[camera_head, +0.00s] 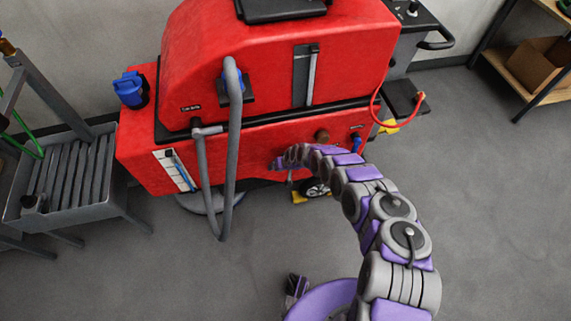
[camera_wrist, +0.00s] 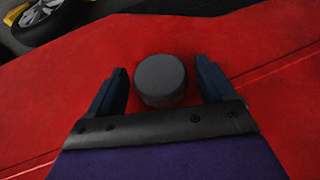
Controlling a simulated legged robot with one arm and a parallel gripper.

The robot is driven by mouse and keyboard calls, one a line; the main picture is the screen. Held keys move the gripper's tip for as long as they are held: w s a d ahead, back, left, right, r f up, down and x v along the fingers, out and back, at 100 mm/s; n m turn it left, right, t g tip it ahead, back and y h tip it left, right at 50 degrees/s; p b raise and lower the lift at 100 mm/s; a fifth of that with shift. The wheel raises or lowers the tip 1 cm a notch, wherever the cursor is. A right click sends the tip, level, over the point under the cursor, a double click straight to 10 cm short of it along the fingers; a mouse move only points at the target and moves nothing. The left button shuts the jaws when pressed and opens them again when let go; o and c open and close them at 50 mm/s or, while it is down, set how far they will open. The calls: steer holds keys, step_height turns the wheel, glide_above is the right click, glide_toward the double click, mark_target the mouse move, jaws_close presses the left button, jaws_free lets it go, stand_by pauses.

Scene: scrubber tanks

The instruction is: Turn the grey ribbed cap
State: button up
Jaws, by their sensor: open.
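The grey cap (camera_wrist: 160,80) is a short round knob standing out from the red machine body (camera_wrist: 235,45) in the wrist view. Its ribs are too dark to make out. My gripper (camera_wrist: 160,73) is open, with one dark finger on each side of the cap and a visible gap on both sides. The fingers do not appear to touch it. In the head view my arm curves across to the lower front of the red scrubber (camera_head: 280,70), and my gripper (camera_head: 279,164) is at its lower red side. The cap cannot be made out there.
A grey hose (camera_head: 233,150) hangs down the machine's front left of my gripper. A brown round knob (camera_head: 322,136) and a blue lever (camera_head: 356,142) are to the right. A wheel (camera_head: 316,188) is below. A grey slatted rack (camera_head: 75,180) stands left. The floor in front is mostly clear.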

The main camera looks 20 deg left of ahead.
steer(key=p+v, duration=0.6)
steer(key=v, duration=1)
steer(key=shift+d+r+p, duration=0.3)
steer(key=shift+p, duration=0.05)
steer(key=shift+d, duration=0.1)
